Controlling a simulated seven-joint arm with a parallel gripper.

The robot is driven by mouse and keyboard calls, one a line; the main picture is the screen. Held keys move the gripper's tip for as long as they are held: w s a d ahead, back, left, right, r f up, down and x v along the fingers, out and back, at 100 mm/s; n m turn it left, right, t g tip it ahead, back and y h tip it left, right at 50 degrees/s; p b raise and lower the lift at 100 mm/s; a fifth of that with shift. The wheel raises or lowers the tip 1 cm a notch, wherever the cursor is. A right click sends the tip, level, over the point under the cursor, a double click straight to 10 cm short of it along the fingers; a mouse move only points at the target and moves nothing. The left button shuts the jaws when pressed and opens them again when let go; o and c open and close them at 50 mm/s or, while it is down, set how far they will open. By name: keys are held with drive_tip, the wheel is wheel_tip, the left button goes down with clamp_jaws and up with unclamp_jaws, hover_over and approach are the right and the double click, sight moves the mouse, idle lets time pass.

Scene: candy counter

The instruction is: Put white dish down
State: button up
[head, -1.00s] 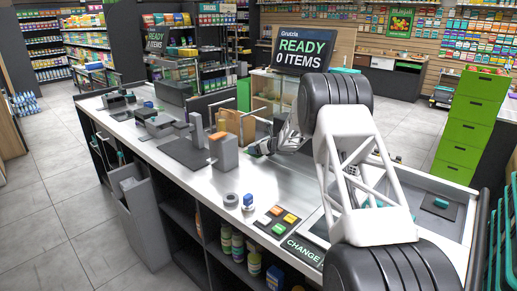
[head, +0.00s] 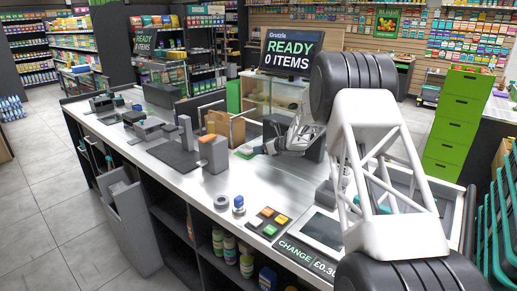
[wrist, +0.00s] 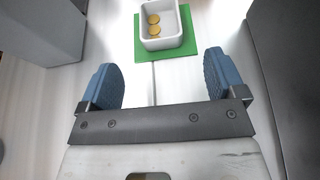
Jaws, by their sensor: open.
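A small white square dish (wrist: 162,43) with gold coins in it rests on a green mat (wrist: 187,46) at the top of the wrist view. My gripper (wrist: 160,66) is open, with its two blue fingers wide apart and nothing between them. The dish lies just beyond the fingertips, apart from both fingers. In the head view my gripper (head: 258,149) is low over the metal counter, and an edge of the green mat (head: 242,154) shows beside it. I cannot make out the dish in that view.
A grey box-shaped post (head: 213,154) stands on the counter (head: 190,185) left of the gripper. A wooden-coloured divider (head: 222,126) is behind it. Coloured buttons (head: 268,222) and a change tray sit near the front edge. Bare counter lies between.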

drive_tip(key=shift+v, duration=0.8)
drive_tip(key=s+d+r+m+t+h, duration=0.2)
drive_tip(key=s+r+m+h, duration=0.1)
drive_tip(key=s+r+m, duration=0.4)
drive_tip(key=s+d+r+m+t+h, duration=0.1)
drive_tip(key=s+d+r+m+h, duration=0.15)
drive_tip(key=r+m, duration=0.45)
drive_tip(key=s+d+r+m+h, duration=0.1)
drive_tip(key=s+r+m+h, duration=0.1)
drive_tip(key=s+r+m, duration=0.3)
drive_tip(key=s+d+r+m+g+h, duration=0.1)
drive_tip(key=s+m, duration=0.1)
drive_tip(key=s, duration=0.5)
drive_tip(key=s+d+r+m+h, duration=0.2)
drive_tip(key=s+m, duration=0.2)
drive_tip(key=s, duration=0.3)
drive_tip(key=s+a+f+m+g, duration=0.1)
drive_tip(key=s+m, duration=0.5)
drive_tip(key=s, duration=0.9)
drive_tip(key=s+a+f+m+g, duration=0.1)
drive_tip(key=s+f+m+g, duration=0.2)
drive_tip(key=s, duration=1.3)
drive_tip(key=s+a+f+m+g, duration=0.2)
drive_tip(key=s+m+g, duration=0.3)
drive_tip(key=s+m, duration=0.6)
drive_tip(key=s+y, duration=0.1)
drive_tip(key=s, duration=0.4)
